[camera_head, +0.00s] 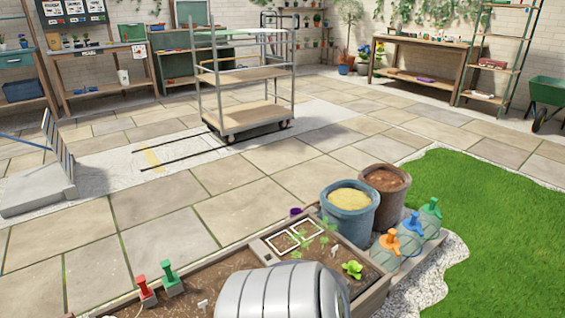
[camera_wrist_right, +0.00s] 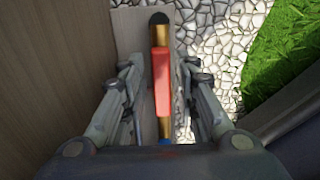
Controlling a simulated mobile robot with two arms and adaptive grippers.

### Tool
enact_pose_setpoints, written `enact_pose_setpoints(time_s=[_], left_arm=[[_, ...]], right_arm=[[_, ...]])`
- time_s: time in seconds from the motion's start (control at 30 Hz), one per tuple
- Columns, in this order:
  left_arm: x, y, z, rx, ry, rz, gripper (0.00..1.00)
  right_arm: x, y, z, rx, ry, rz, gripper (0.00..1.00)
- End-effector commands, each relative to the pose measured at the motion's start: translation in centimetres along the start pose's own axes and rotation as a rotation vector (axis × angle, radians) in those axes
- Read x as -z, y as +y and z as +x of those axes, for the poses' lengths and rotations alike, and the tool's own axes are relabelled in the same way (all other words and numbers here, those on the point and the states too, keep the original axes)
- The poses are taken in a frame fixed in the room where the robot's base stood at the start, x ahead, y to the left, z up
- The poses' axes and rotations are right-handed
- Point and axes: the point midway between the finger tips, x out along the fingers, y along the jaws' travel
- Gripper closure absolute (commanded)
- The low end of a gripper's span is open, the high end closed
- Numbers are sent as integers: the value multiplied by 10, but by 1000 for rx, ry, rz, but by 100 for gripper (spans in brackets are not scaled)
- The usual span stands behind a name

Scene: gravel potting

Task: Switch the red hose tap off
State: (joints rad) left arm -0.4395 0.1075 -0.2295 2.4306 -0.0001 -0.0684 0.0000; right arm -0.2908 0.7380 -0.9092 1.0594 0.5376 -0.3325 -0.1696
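The red hose tap (camera_wrist_right: 161,82) shows in the right wrist view, with a long red part between brass sections and a dark round end at the top. A bit of blue shows at its lower end. It lies lengthwise in the picture, in front of a pale board. My right gripper (camera_wrist_right: 162,88) is open, with one finger on each side of the red part and a visible gap on both sides. The tap cannot be made out in the head view. Neither gripper shows in the head view.
In the right wrist view a wooden wall (camera_wrist_right: 55,70) stands close on the left; white gravel (camera_wrist_right: 212,45) and grass (camera_wrist_right: 275,55) lie right. The head view shows a planter bed, a blue sand pot (camera_head: 347,215), a brown soil pot (camera_head: 387,200) and a shelf trolley (camera_head: 245,115) on open paving.

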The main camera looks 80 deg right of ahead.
Motion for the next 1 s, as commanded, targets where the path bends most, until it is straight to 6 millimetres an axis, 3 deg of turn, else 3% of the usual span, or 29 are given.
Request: enact_pose_setpoints(time_s=[0.47,0.67,1.0], left_arm=[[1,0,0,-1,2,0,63],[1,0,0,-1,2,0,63],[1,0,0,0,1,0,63]], right_arm=[[-2,-1,-6,3,-4,4,63],[-2,-1,-28,3,-2,1,63],[-2,0,-81,1,-3,0,63]])
